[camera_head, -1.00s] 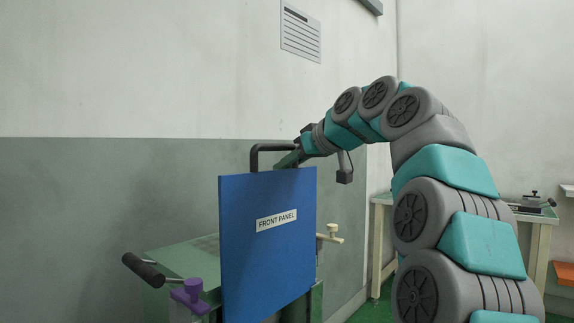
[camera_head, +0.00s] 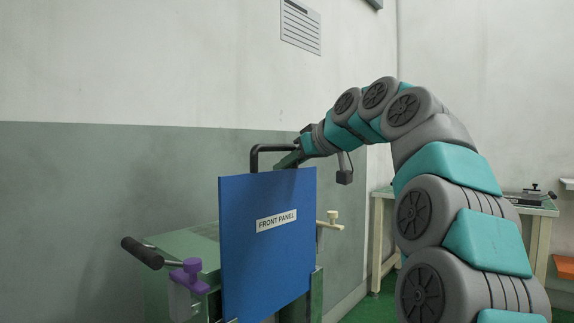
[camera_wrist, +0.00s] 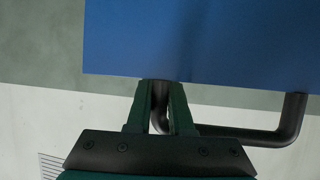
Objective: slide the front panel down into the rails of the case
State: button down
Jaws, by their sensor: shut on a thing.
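The blue front panel (camera_head: 268,245) hangs upright, with a white label reading FRONT PANEL and a black handle (camera_head: 254,157) on its top edge. My gripper (camera_head: 290,159) is shut on the right part of this handle. In the wrist view my gripper's fingers (camera_wrist: 161,108) close on one leg of the handle (camera_wrist: 245,136), with the panel (camera_wrist: 205,40) beyond. The green case (camera_head: 185,246) stands behind and around the panel's lower part. A green upright (camera_head: 316,296) shows at the panel's lower right edge. The panel's lower edge and its fit in the rails cannot be made out.
A table (camera_head: 540,210) with a device stands at the right by the wall.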

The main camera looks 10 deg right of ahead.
aim_at(296, 228)
jog(key=shift+f+b, duration=4.9)
jog(key=shift+f, duration=1.2)
jog(key=shift+f+b, duration=0.45)
jog(key=shift+f, duration=1.1)
jog(key=c, duration=1.2)
grip_release()
jog(key=shift+s+d, duration=0.15)
jog(key=shift+s, duration=0.1)
jog(key=shift+r, duration=0.2)
